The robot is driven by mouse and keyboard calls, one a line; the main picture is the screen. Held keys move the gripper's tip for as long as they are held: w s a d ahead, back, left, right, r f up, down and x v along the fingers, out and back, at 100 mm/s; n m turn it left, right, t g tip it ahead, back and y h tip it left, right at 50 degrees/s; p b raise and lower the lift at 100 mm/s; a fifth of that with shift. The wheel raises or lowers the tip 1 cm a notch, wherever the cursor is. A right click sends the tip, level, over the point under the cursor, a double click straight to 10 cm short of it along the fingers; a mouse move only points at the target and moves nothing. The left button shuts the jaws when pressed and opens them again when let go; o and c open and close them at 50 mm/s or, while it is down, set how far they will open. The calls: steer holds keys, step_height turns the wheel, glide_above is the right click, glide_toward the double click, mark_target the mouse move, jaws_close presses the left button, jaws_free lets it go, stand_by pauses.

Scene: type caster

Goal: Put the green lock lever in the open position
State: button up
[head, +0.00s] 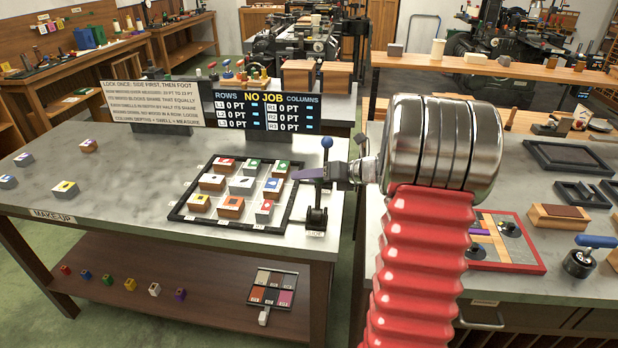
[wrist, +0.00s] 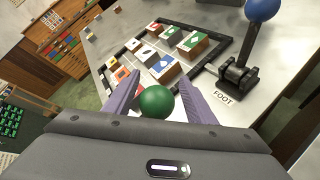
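The green lock lever shows as a round green knob (wrist: 156,101) in the wrist view, between the two purple fingers of my gripper (wrist: 158,90). The fingers are apart, with a small gap seen on each side of the knob. The knob hides its own stem and base in that view. In the head view my gripper (head: 308,174) hides the green knob. A black lever base (head: 316,216) at the table's right edge stands below my fingers. A second lever with a blue knob (head: 327,142) stands upright behind; in the wrist view its base (wrist: 236,76) is labelled FOOT.
A black-framed tray (head: 180,212) of coloured blocks lies left of the levers. A sign and a board reading NO JOB (head: 265,97) stand behind it. My arm comes in from the right, across the gap to another bench (head: 575,182).

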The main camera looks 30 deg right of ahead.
steer(key=v, duration=1.3)
steer(key=shift+s, duration=0.4)
steer(key=s+a+n+g, duration=0.3)
steer(key=a+n+g, duration=0.3)
steer(key=a+n, duration=1.25)
steer(key=s+a+n+h, duration=0.5)
steer(key=s+a+n, duration=0.9)
steer(key=n, duration=0.6)
steer(key=shift+s+a+r, duration=0.25)
steer(key=shift+a+r, duration=0.2)
steer(key=shift+a, duration=0.15)
